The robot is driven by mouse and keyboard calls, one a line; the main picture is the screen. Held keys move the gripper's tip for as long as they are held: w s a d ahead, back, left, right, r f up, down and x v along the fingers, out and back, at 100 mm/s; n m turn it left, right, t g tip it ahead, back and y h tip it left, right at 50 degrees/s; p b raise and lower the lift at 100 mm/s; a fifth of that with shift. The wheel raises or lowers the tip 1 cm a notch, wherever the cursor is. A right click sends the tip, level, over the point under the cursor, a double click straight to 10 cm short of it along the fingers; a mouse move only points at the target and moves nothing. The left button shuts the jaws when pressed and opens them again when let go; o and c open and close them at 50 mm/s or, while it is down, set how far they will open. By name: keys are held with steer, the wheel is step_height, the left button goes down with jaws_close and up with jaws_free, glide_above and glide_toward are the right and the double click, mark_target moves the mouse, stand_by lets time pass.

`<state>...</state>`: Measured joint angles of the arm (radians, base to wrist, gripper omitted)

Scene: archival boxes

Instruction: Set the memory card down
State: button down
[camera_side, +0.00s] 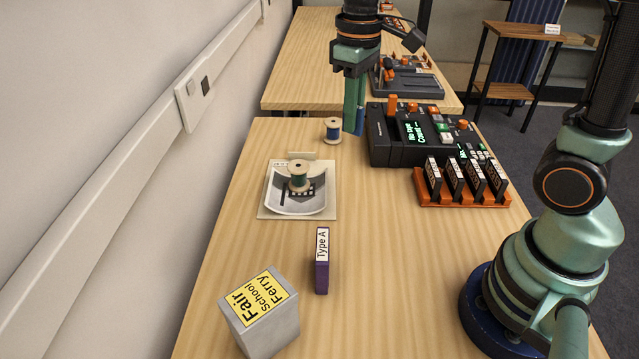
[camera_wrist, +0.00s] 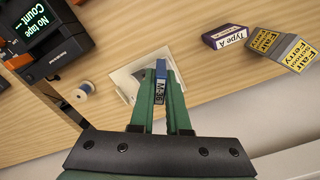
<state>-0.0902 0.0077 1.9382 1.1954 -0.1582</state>
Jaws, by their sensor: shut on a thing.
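My gripper (camera_side: 353,128) hangs over the far part of the near table, between the recorder-like device and a spool. In the side view the blue card (camera_side: 360,121) is mostly hidden behind the green fingers. The card appears held above the wooden table (camera_side: 390,260); its exact height is hard to tell.
A black device (camera_side: 390,150) and an orange rack (camera_side: 455,200) of labelled cards stand right. A purple Type A box (camera_side: 321,275) and grey block (camera_side: 262,325) stand in front.

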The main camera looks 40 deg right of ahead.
steer(key=s+d+f+m, duration=0.2)
steer(key=s+d+m, duration=0.1)
steer(key=s+d, duration=0.4)
steer(key=f, duration=1.2)
steer(key=w+f, duration=0.1)
steer(key=f, duration=0.6)
steer(key=shift+w+d, duration=0.1)
steer(key=shift+d, duration=0.15)
steer(key=shift+f, duration=0.1)
steer(key=c, duration=0.9)
jaws_free()
step_height(320, 180, up, 12)
step_height(320, 180, up, 12)
steer(key=t, duration=0.6)
glide_above(389, 214)
steer(key=s+a, duration=0.1)
steer(key=a, duration=0.3)
steer(key=shift+s+a, duration=0.1)
steer(key=shift+a, duration=0.05)
